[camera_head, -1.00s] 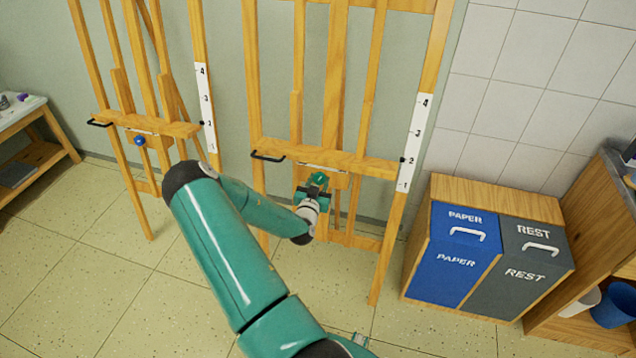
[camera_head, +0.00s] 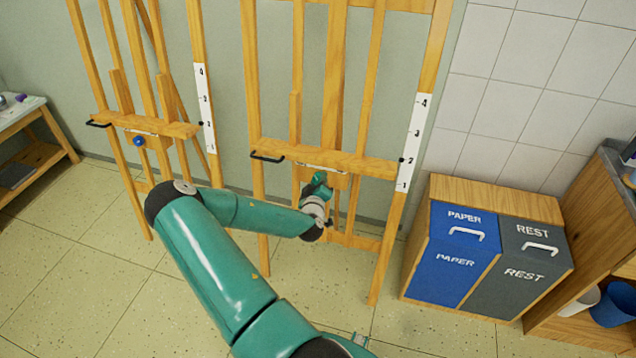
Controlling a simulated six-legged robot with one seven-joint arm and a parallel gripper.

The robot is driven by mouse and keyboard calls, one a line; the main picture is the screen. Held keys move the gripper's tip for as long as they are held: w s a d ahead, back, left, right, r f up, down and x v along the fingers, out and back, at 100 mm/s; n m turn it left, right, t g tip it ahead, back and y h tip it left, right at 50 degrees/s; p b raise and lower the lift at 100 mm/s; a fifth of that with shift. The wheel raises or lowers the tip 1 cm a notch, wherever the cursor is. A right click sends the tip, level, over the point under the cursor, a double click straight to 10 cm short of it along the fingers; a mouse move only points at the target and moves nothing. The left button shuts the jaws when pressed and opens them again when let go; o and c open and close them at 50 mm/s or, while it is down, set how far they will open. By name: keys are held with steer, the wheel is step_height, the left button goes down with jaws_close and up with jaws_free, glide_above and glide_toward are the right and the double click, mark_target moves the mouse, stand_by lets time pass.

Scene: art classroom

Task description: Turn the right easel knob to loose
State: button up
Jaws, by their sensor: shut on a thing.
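The right easel (camera_head: 350,168) is a wooden frame with a ledge, a black handle (camera_head: 267,157) at the ledge's left end and a white numbered scale (camera_head: 412,142) on its right post. My gripper (camera_head: 318,183) is just under the middle of this ledge, at the place of the right knob. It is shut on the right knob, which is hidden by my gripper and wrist. The left easel (camera_head: 150,124) stands to the left, and its blue knob (camera_head: 139,142) shows below its ledge.
Blue paper (camera_head: 452,262) and grey rest (camera_head: 520,274) bins stand to the right of the easel. A wooden shelf (camera_head: 600,235) is at the far right and a small table (camera_head: 32,140) at the far left. The tiled floor (camera_head: 100,290) at front left is clear.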

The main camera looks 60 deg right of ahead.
steer(key=n+y, duration=0.1)
steer(key=n, duration=0.5)
steer(key=shift+r, duration=0.1)
stand_by(0.5)
steer(key=o, duration=1)
steer(key=v, duration=1.3)
steer(key=shift+s+a+r, duration=0.1)
steer(key=shift+a+r, duration=0.1)
steer(key=shift+a, duration=0.15)
